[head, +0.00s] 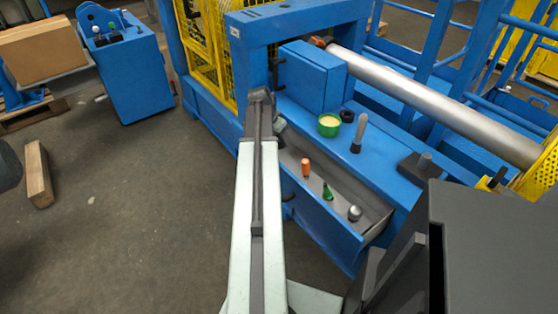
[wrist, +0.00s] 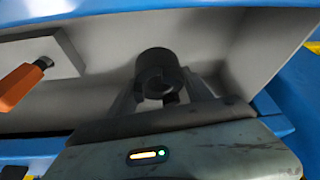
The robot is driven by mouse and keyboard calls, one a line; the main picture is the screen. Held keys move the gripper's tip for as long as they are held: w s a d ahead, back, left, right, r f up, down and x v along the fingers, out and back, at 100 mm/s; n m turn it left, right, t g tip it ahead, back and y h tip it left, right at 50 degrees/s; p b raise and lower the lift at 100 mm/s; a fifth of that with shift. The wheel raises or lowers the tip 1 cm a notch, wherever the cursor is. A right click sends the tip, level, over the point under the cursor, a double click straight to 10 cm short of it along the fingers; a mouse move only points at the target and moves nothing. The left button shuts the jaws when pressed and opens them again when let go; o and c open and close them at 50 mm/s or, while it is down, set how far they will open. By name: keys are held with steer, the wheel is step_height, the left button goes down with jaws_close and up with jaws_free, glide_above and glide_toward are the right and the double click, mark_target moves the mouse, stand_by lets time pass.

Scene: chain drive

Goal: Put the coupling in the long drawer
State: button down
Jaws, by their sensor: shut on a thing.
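My gripper (wrist: 160,92) is shut on the coupling (wrist: 155,68), a dark, short cylinder with its round end facing the wrist camera. In the wrist view the coupling is over the pale inside of the long drawer (wrist: 220,40); I cannot tell whether it touches the drawer floor. In the head view the long drawer (head: 322,226) is pulled open from the blue machine, with my arm reaching across its left end. The coupling and fingertips are hidden by my arm there.
The drawer holds an orange-handled tool (head: 306,168), a green item (head: 327,192) and a grey knob (head: 354,212). The orange handle (wrist: 22,85) also shows at left in the wrist view. On the blue ledge stand a green cup (head: 329,126), a black ring (head: 347,116) and a grey-handled tool (head: 359,134).

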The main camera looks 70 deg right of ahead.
mark_target(281, 152)
step_height(281, 152, down, 6)
steer(key=b, duration=0.4)
steer(key=shift+b, duration=0.4)
steer(key=shift+r, duration=0.3)
steer(key=shift+f, duration=0.15)
steer(key=shift+c, duration=2.1)
jaws_free()
steer(key=p+v, duration=1.1)
steer(key=v, duration=0.1)
